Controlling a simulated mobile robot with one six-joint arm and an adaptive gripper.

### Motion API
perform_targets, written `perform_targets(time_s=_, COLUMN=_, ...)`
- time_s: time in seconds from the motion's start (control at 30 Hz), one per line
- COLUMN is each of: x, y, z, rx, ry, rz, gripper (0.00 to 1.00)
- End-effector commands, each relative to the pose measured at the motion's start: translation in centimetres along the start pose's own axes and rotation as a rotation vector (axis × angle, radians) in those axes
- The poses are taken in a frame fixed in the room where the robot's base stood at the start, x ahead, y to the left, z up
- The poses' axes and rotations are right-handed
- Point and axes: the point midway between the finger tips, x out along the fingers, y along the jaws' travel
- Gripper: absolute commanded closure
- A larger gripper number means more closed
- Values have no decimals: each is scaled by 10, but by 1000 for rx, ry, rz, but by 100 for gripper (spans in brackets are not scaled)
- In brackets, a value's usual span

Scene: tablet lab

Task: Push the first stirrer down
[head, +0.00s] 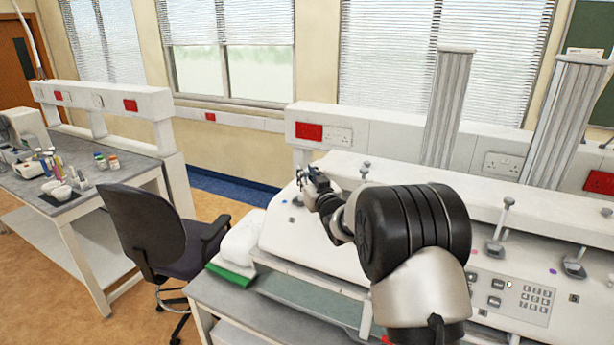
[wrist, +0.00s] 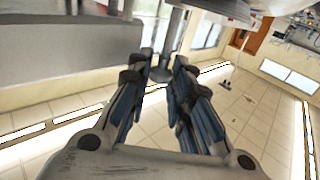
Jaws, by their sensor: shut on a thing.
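My gripper (head: 312,182) is at the left end of the long white machine (head: 300,235), around the top of the first stirrer (head: 299,176). The fingers hide much of that stirrer in the head view. In the wrist view, the stirrer's grey shaft (wrist: 172,38) and its round end (wrist: 160,74) sit between the two fingertips (wrist: 163,68), and the gripper is shut on it. How far down the stirrer sits cannot be told.
More stirrers stand along the machine, one behind my arm (head: 365,168) and others at right (head: 499,230). Two tall grey columns (head: 447,108) rise behind. A dark office chair (head: 150,230) and a grey side bench (head: 95,185) are at left.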

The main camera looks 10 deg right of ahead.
Motion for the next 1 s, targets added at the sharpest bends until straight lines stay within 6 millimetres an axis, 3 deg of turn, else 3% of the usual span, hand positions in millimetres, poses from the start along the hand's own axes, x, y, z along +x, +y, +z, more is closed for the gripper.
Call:
perform_targets(time_s=0.27, x=0, y=0, z=1, rx=0, ry=-3, rz=0, gripper=100)
perform_targets(time_s=0.3, x=0, y=0, z=1, rx=0, ry=-3, rz=0, gripper=78)
perform_targets(time_s=0.57, x=0, y=0, z=0, rx=0, ry=-1, rz=0, gripper=61)
perform_targets(time_s=1.0, x=0, y=0, z=-10, rx=0, ry=0, rz=0, gripper=61)
